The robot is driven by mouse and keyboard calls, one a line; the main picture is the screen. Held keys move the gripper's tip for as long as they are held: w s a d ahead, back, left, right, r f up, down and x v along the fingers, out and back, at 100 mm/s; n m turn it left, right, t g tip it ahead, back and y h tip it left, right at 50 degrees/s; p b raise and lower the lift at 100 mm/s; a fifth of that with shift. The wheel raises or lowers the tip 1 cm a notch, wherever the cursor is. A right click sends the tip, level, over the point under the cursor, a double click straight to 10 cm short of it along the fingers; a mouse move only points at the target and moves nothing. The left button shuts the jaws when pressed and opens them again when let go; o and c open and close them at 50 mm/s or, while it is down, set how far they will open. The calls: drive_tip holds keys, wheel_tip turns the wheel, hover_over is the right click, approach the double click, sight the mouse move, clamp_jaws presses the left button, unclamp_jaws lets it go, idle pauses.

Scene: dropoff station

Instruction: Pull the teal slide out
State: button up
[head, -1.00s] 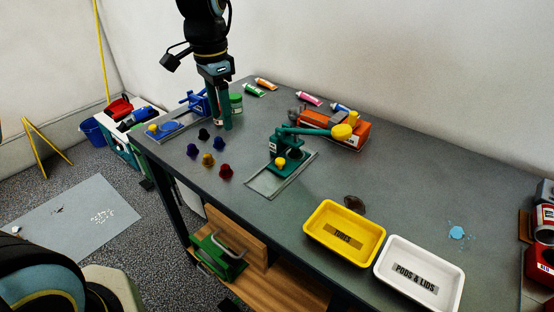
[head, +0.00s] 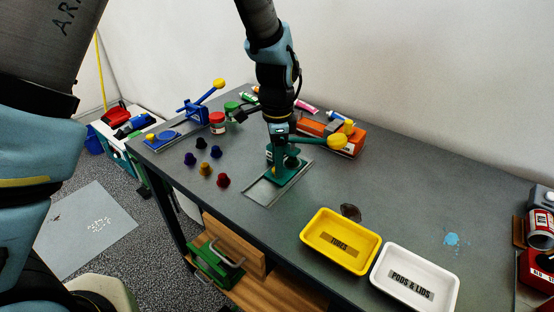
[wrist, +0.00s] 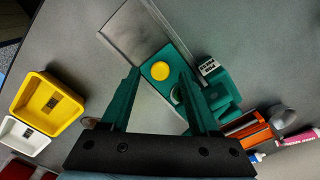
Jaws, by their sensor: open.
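The teal slide (wrist: 178,52) sits in a grey track at the foot of the teal press, with a round yellow knob (wrist: 160,70) on top. In the head view the slide (head: 291,176) shows at the near foot of the press, partly hidden by my arm. My gripper (wrist: 157,76) is open above it, pointing down. In the wrist view the knob appears between its two teal fingertips; I cannot tell whether they touch it. The bare track plate (wrist: 135,31) extends away from the press. The press lever (head: 318,139) points right and ends in a yellow knob.
A yellow tray (head: 311,250) and a white tray (head: 380,281) stand to the right. A blue press (head: 190,110) is farther left.

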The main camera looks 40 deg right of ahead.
drive_tip(key=shift+f, duration=0.7)
clamp_jaws()
idle(1.0)
